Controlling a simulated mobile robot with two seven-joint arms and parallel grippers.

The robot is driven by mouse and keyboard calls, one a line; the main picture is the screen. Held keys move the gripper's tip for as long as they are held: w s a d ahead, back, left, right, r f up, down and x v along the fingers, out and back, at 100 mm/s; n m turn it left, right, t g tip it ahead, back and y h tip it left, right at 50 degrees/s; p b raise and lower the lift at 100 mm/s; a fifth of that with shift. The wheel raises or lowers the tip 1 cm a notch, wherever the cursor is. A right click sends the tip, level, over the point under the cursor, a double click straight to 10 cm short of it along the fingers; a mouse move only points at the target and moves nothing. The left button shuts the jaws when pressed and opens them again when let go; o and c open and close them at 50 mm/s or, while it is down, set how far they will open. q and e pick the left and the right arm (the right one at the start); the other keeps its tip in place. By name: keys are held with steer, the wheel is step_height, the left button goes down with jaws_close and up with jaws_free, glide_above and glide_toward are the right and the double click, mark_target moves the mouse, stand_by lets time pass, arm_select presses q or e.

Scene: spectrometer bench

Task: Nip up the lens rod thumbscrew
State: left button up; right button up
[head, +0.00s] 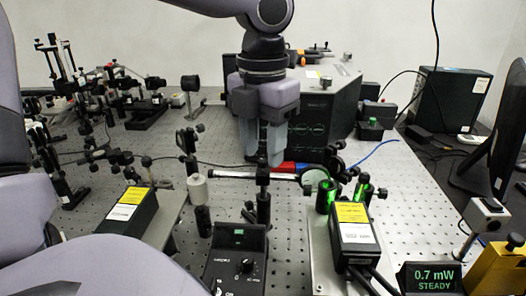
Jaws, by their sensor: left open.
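My left gripper (263,157) points straight down in the middle of the bench, with its two fingers apart and no object visible between them. A dark post (263,200) stands just below and in front of the fingertips; contact cannot be told. A round, pale green-tinted lens (316,181) stands to the right of the gripper, beside posts lit green. The lens rod thumbscrew is too small to make out for certain among the dark post fittings. My right gripper is not in view.
A black controller box (237,262) and a yellow-labelled module (354,240) stand in front. A red and blue tool (293,167) lies behind the post. A large dark instrument (322,120) stands behind. Optics mounts crowd the left.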

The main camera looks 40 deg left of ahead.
arm_select(q)
steer(key=shift+f, duration=0.9)
jaws_close()
